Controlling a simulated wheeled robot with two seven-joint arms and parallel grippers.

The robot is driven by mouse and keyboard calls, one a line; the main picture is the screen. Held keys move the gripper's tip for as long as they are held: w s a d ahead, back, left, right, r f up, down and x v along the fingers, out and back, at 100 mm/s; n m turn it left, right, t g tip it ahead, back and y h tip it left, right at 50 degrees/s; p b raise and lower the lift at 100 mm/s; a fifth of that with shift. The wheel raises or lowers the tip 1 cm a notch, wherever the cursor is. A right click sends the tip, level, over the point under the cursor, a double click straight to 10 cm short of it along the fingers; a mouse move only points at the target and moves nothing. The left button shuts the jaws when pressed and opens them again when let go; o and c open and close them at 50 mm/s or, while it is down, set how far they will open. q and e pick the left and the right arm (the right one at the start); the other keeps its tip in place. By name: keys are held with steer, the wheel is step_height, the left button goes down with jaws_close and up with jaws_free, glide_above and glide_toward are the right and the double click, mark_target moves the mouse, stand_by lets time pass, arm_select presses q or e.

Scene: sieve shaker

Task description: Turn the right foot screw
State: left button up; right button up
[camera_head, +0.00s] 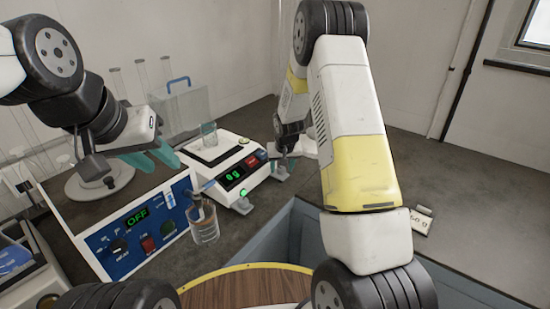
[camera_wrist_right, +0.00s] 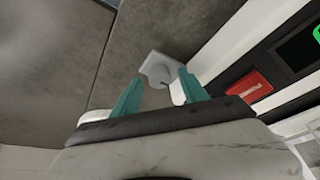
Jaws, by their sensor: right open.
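The white balance (camera_head: 225,160) stands on the grey bench with its display lit at "0 g". Its right foot screw (camera_head: 279,174) is a grey piece low at the front right corner, partly covered by my right gripper (camera_head: 286,160). In the right wrist view the foot screw (camera_wrist_right: 159,70) shows between and just beyond the two teal fingertips of my right gripper (camera_wrist_right: 160,84). The fingers are apart, with nothing gripped. The left foot screw (camera_head: 243,206) is at the balance's front left corner. My left gripper (camera_head: 154,160) is open and empty above the blue-fronted unit.
The blue-fronted unit (camera_head: 135,232), display "OFF", stands left of the balance. A red button (camera_wrist_right: 250,86) on the balance front lies right of my right fingers.

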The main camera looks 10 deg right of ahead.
jaws_close()
stand_by(0.4)
steer(key=n, duration=0.2)
steer(key=n+y, duration=0.1)
steer(key=shift+d+n, duration=0.2)
steer(key=shift+n, duration=0.2)
steer(key=shift+n+g+y, duration=0.5)
steer(key=shift+n+y, duration=0.4)
steer(key=shift+n, duration=1.1)
jaws_free()
